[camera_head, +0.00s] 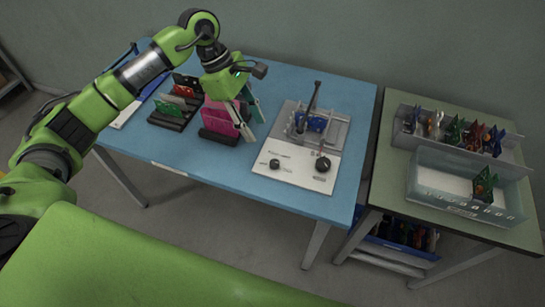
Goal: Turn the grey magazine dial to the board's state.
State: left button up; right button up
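A white and grey station (293,163) stands on the blue table, right of the middle. It has a small dark knob (275,164) at its front left and a larger dark knob (322,164) at its front right. Their pointers and labels are too small to read. A blue part (316,124) sits in the grey holder behind them, under an upright dark lever. My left gripper (244,112) points down beside a pink upright piece (217,118), left of the station. Its fingers blend with pale plates there, so their opening is unclear. My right gripper is out of view.
A dark rack (171,118) with red and green boards stands left of the pink piece. On the green side table (391,181) are a grey rack (404,139) of coloured boards and a clear bin (427,181) holding a green board (484,186). The blue table's front is clear.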

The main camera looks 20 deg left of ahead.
aim_at(274, 162)
pick_arm(q)
jog(key=p+x, duration=0.2)
jog(key=x, duration=1.1)
jog(key=shift+d+f+p, duration=0.15)
jog(key=shift+d+p, duration=0.05)
jog(key=shift+p, duration=0.15)
grip_shut()
